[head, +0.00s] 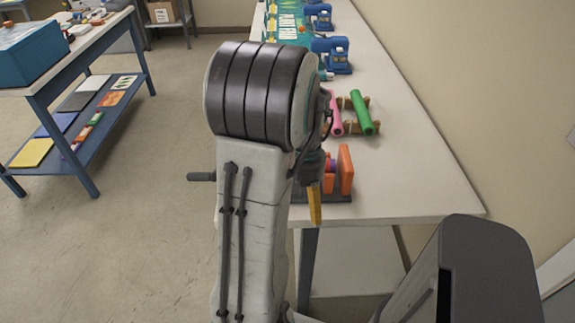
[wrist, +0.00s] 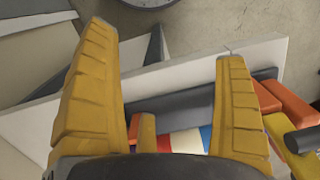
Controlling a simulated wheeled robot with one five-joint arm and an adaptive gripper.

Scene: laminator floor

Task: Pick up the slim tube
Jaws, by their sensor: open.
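A pink tube (head: 335,115) and a thicker-looking green tube (head: 362,112) lie side by side on a wooden rack on the long white table; the pink one looks slimmer. My arm partly hides the pink tube. My gripper (wrist: 165,42) is open with nothing between its yellow fingertips. In the head view, one yellow finger (head: 314,204) shows low, near the table's front edge and in front of an orange-sided holder (head: 346,170). In the wrist view, the fingers hang over the table edge and a dark grey strip. Neither tube can be made out for certain there.
Banded red, white and blue pieces (wrist: 187,141) lie near the finger bases in the wrist view, with an orange block (wrist: 292,101) at right. Blue machines (head: 331,52) stand farther along the table (head: 410,185). A blue-framed cart (head: 70,100) stands left; the floor between is clear.

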